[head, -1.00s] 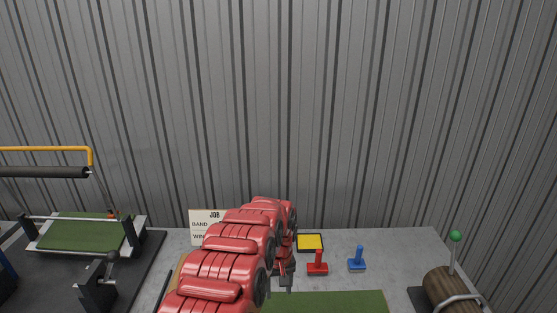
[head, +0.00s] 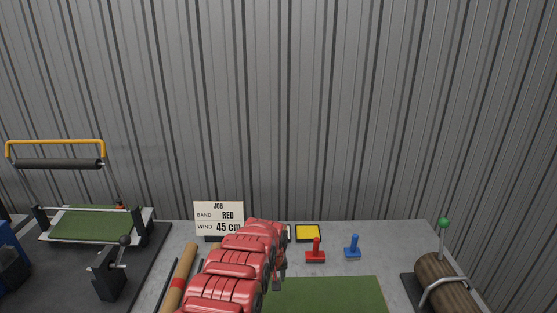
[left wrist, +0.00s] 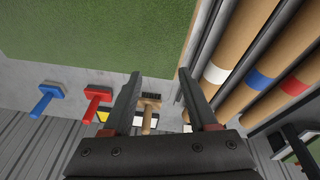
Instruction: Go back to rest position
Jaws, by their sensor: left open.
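My left arm comes into the head view from the bottom, and its gripper (head: 279,282) points down at the left edge of the green turf (head: 330,295). In the left wrist view the gripper (left wrist: 156,72) has its two dark fingers well apart. A small brush with a wooden handle (left wrist: 147,122) shows in the gap between them, lying on the bench beyond; the fingers do not grip it. The turf also fills the upper left of the wrist view (left wrist: 90,35). My right gripper is in neither view.
A red stamp (head: 315,254), a blue stamp (head: 353,248) and a yellow pad (head: 308,233) stand behind the turf. A job sign (head: 219,216) reads RED, 45 cm. Brown tubes with white, blue and red bands (left wrist: 260,78) lie beside the turf. A log-like roller (head: 440,277) stands right.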

